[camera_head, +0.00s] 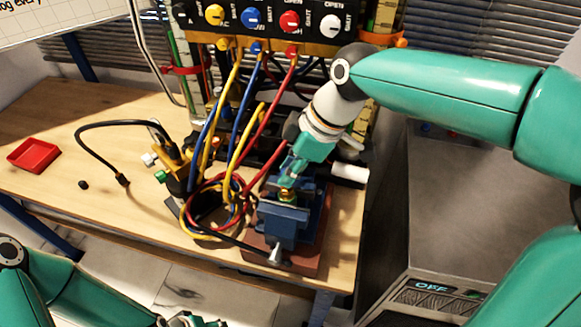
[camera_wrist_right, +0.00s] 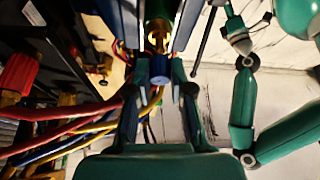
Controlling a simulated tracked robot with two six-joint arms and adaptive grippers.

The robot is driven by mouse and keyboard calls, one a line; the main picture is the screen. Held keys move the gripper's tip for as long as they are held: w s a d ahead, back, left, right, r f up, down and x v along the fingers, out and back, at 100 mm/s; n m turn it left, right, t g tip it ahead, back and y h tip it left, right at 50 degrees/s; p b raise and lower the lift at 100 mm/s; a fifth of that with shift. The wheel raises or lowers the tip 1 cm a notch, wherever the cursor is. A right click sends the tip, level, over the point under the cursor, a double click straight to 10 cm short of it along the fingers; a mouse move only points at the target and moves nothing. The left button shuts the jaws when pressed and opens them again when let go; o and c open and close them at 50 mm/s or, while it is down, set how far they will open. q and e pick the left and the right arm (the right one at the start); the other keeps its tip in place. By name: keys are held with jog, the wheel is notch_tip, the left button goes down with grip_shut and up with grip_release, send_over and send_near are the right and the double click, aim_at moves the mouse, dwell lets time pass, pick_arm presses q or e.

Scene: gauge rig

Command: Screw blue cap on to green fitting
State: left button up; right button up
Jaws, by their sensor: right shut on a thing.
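The blue vise (camera_head: 283,222) stands near the table's front right corner. The green fitting (camera_head: 288,196) shows between its jaws, partly hidden by my right gripper (camera_head: 290,180). In the right wrist view the green fitting (camera_wrist_right: 158,9) has a brass part below it, and the blue cap (camera_wrist_right: 159,70) is in line with it, between my right fingers. My right gripper is shut on the blue cap. I cannot tell whether the cap's thread has engaged. My left gripper (camera_head: 188,320) shows only partly at the bottom edge, away from the vise; its opening is unclear.
Yellow, blue and red hoses (camera_head: 232,130) hang from the valve panel (camera_head: 270,18) and loop close left of the vise. A brass assembly (camera_head: 180,165) with a black hose stands left of them. A red tray (camera_head: 33,154) lies far left. The left tabletop is mostly clear.

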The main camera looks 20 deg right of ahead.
jog(key=shift+f, duration=0.2)
dwell(0.3)
jog(key=shift+f+b, duration=0.95)
jog(key=shift+b, duration=0.05)
jog(key=shift+f, duration=0.15)
dwell(1.1)
jog(key=shift+m+t+b, duration=0.3)
jog(key=shift+m+b, duration=0.2)
jog(key=shift+m, duration=0.5)
jog(key=m+t+h, duration=0.1)
jog(key=m, duration=0.2)
jog(key=shift+m, duration=0.3)
